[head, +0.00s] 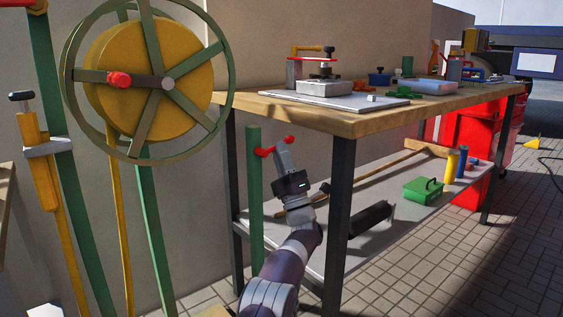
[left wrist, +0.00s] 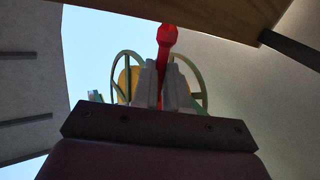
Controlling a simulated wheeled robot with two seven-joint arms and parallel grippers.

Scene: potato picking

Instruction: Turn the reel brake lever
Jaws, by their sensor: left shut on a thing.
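The reel (head: 150,80) has a yellow drum, a green spoked wheel and a red knob (head: 119,79). The reel also shows behind the fingers in the left wrist view (left wrist: 125,85). My right gripper is not in view.
The workbench's wooden top (head: 345,122) overhangs just right of the lever, and a dark leg (head: 340,200) stands close to my left arm. Its lower shelf (head: 400,240) holds a green box (head: 423,190). A yellow-handled tool (head: 38,160) stands at far left.

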